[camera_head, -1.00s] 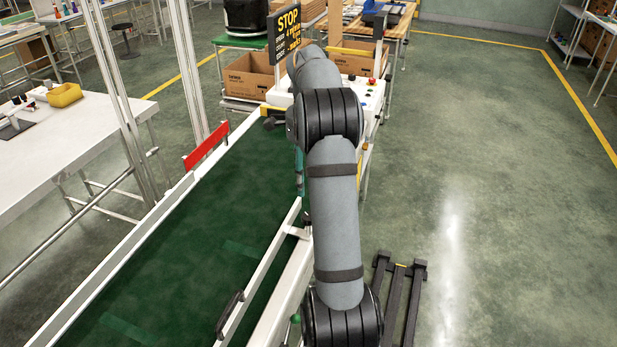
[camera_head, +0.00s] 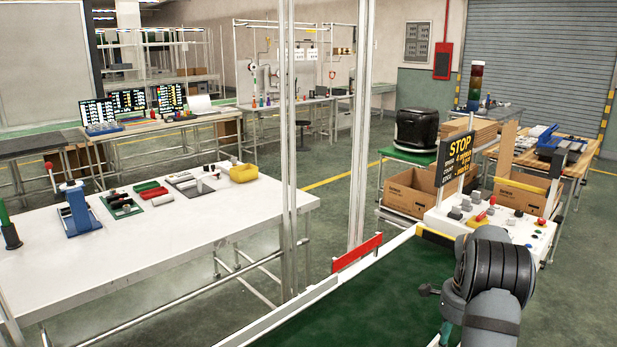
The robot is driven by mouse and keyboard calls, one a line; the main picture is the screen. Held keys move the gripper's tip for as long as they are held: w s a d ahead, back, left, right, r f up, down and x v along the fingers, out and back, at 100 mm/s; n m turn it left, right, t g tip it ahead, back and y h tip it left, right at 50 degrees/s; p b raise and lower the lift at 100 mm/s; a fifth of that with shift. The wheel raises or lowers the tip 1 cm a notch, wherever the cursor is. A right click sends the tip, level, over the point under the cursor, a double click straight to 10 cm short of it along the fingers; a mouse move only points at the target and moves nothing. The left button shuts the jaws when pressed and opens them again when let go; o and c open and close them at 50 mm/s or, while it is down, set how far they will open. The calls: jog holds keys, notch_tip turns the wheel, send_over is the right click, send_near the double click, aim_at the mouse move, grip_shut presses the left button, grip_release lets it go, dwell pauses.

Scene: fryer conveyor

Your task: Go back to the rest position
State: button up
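My grey arm with black joints rises at the lower right, beside the green conveyor belt (camera_head: 375,297) and in front of the control panel (camera_head: 515,229). My gripper cannot be made out in this view, so I cannot see whether it is open or shut or holds anything.
A black STOP sign (camera_head: 455,158) stands by the panel. A red plate (camera_head: 357,252) is on the conveyor's left rail. A fryer-like black appliance (camera_head: 416,129) and cardboard boxes (camera_head: 408,194) are behind.

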jog(key=shift+f, duration=0.85)
jog(key=shift+r, duration=0.1)
